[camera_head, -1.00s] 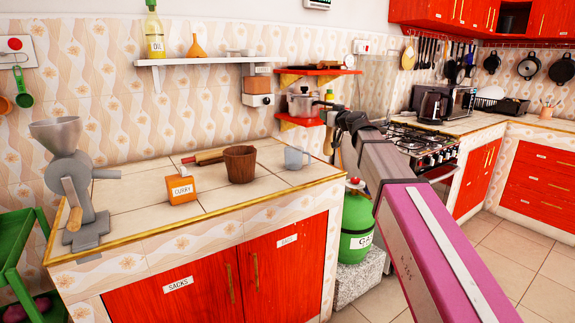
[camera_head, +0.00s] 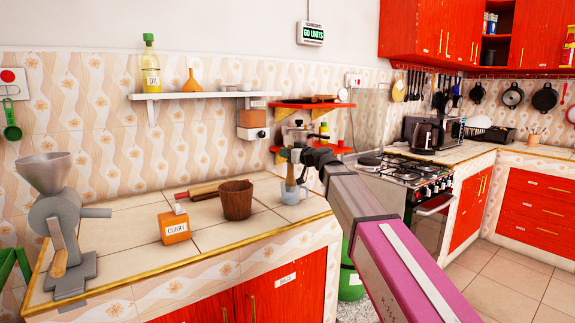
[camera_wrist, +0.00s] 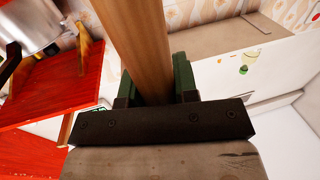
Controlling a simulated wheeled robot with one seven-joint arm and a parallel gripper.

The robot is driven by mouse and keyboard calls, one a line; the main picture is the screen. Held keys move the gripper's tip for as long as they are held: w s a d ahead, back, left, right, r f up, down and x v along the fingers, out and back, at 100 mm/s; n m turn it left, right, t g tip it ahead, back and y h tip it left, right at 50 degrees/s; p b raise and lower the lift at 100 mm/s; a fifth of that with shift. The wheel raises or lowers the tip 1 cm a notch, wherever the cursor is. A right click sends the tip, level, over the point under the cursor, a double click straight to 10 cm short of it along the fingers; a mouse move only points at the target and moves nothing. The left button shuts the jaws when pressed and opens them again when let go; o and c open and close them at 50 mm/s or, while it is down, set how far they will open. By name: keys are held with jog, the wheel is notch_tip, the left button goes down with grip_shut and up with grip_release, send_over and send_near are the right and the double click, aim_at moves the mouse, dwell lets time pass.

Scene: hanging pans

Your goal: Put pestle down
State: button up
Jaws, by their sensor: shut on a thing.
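The wooden pestle (camera_head: 290,174) hangs upright from my gripper (camera_head: 298,158), above or just behind the grey mug (camera_head: 293,194); I cannot tell which. In the wrist view, the pestle (camera_wrist: 138,45) shows as a thick light-brown rod between the green-sided fingers of my gripper (camera_wrist: 155,88), which is shut on it. A brown wooden mortar (camera_head: 237,199) stands on the tiled counter (camera_head: 215,238), left of the pestle. Part of the pestle is hidden by the gripper.
A curry box (camera_head: 174,228), a rolling pin (camera_head: 208,190) and a grey grinder (camera_head: 62,222) stand or lie on the counter. Red shelves (camera_head: 313,104) with a pot are behind my gripper. A white wall shelf (camera_head: 205,95) holds an oil bottle. The counter's front right is clear.

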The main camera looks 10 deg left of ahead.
jog(key=shift+f, duration=1.9)
jog(key=o, duration=1)
jog(key=shift+f, duration=0.1)
jog(key=shift+s+d, duration=0.1)
jog(key=v, duration=1.1)
jog(key=shift+s+d, duration=0.15)
jog(key=shift+d, duration=0.2)
